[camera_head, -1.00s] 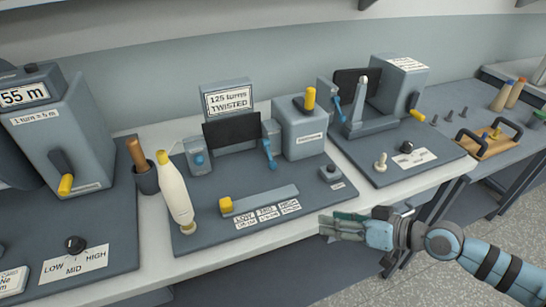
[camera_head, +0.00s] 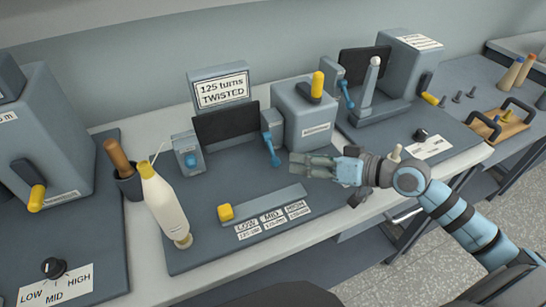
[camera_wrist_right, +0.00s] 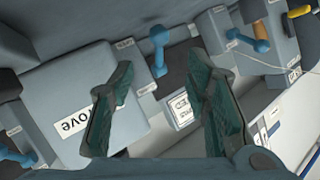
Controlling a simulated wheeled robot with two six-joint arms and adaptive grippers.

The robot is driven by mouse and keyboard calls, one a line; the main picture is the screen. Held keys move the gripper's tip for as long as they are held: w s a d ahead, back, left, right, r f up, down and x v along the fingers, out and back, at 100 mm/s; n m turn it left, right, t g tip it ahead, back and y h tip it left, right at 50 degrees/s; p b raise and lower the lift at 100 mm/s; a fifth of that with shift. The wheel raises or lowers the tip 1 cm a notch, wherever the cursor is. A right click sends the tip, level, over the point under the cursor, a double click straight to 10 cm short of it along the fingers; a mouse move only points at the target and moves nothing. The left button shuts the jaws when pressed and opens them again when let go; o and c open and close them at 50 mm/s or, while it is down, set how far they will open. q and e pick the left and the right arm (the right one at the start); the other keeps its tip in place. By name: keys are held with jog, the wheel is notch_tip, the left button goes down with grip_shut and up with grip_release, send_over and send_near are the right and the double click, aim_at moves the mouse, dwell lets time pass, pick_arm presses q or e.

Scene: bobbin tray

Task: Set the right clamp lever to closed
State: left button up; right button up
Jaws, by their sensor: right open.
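The right clamp (camera_head: 270,122) is a grey block between the dark panel and the grey box on the middle machine. Its blue lever (camera_head: 272,152) slants down toward the front, with a round knob at its end. The lever also shows in the right wrist view (camera_wrist_right: 159,48), between and beyond the fingertips. My right gripper (camera_head: 293,165) is open and empty, just right of the lever knob in the head view. I cannot tell whether it touches the lever. The left clamp (camera_head: 187,155) has its own blue lever. My left gripper is out of view.
The grey box (camera_head: 305,115) with a yellow handle stands right behind my right gripper. A yellow-ended slider (camera_head: 226,212) lies in front. Another machine with a blue lever (camera_head: 347,93) stands to the right.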

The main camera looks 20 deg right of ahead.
aim_at(273, 153)
jog(key=x, duration=0.9)
jog(key=shift+w+d, duration=0.1)
jog(key=shift+w+a+f, duration=0.2)
jog(key=shift+w+a, duration=0.2)
jog(key=shift+a, duration=0.05)
grip_shut()
